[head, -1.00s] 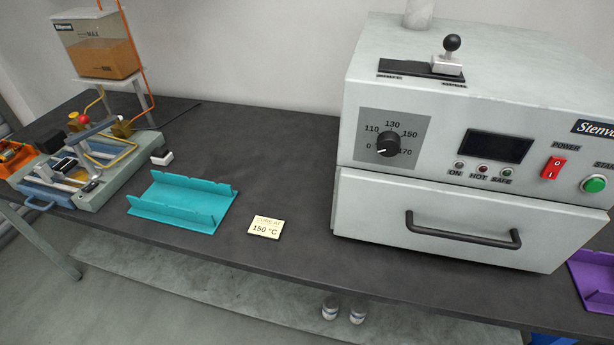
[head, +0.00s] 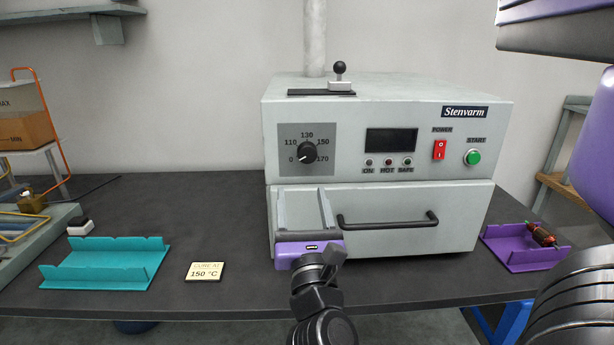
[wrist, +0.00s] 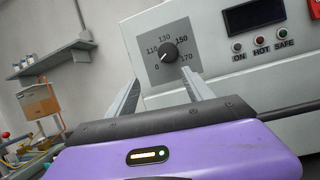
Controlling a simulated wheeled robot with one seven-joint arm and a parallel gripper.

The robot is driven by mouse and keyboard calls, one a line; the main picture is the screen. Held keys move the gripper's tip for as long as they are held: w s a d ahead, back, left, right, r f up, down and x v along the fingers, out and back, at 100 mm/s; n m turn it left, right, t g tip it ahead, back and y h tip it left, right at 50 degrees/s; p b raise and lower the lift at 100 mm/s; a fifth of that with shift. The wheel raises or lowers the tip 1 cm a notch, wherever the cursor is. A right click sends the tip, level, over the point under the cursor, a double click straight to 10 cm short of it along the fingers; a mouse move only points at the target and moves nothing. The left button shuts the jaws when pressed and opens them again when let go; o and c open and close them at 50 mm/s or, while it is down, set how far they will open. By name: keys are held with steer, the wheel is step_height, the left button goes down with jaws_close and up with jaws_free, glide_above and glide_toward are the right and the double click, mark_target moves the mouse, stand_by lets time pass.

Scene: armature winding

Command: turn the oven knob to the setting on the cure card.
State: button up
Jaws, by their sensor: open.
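The oven knob (head: 307,152) is black and round, on a grey dial plate marked 0, 110, 130, 150 and 170. Its white mark points to the lower left, at 0. It also shows in the wrist view (wrist: 170,52), beyond and between my fingertips. The cure card (head: 204,272) lies on the bench left of the oven (head: 380,95) and reads 150 °C. My gripper (head: 302,194) is open and empty, in front of the oven and just below the knob. Its fingers point at the oven and appear apart from the knob.
The oven drawer handle (head: 388,222) juts out right of my gripper. A red power switch (head: 440,150) and green start button (head: 473,157) are farther right. A teal tray (head: 105,262) lies left; a purple tray (head: 510,262) with a brown wound part (head: 541,235) lies right.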

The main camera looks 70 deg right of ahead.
mark_target(308, 158)
steer(key=shift+g+h, duration=0.7)
steer(key=shift+g, duration=0.1)
steer(key=d+r, duration=0.1)
steer(key=d, duration=0.1)
steer(key=d+r+p, duration=0.1)
steer(key=d, duration=0.1)
steer(key=w+d+r+p, duration=0.1)
steer(key=d+r, duration=0.1)
steer(key=shift+d, duration=0.35)
steer(key=shift+x, duration=0.8)
steer(key=shift+c, duration=0.2)
jaws_close()
steer(key=shift+f, duration=0.1)
